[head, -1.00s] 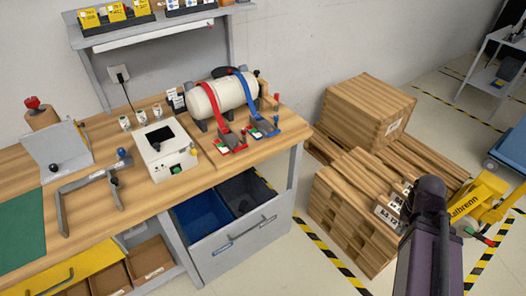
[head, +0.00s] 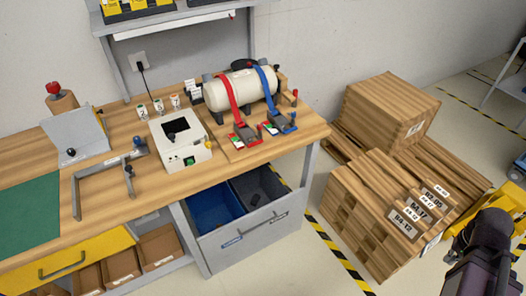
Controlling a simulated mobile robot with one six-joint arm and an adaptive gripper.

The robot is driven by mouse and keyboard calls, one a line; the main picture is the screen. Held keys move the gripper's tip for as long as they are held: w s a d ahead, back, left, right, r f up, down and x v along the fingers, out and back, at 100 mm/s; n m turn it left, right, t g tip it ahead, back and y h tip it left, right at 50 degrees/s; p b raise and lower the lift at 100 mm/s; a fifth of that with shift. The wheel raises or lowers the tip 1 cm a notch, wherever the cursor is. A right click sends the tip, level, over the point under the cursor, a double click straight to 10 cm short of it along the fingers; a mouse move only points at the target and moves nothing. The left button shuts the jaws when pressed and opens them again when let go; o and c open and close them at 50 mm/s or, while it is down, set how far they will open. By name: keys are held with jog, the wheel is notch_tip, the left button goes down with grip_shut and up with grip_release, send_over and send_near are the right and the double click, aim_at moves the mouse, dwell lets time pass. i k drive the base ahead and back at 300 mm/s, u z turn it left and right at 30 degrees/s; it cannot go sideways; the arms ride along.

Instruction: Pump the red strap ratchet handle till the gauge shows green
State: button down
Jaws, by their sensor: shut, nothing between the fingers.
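A red strap (head: 228,92) runs over a cream tank (head: 214,97) lying on the workbench. Its ratchet (head: 245,133) sits on the bench board in front of the tank, with red parts and a small coloured patch at its left. A blue strap (head: 266,82) with its own ratchet (head: 279,121) is just to the right. The gauges are too small to read, and I cannot tell the handle's exact angle. My gripper is not in view; only part of my arm shows at the lower right, well away from the bench.
An open drawer with bins (head: 270,222) juts below the bench front. Stacked wooden crates (head: 390,108) and pallets stand right. Striped floor shows between.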

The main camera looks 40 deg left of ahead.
aim_at(248, 133)
jog(key=z, duration=0.1)
jog(key=k, duration=1.45)
jog(key=u, duration=1.25)
jog(key=i, duration=1)
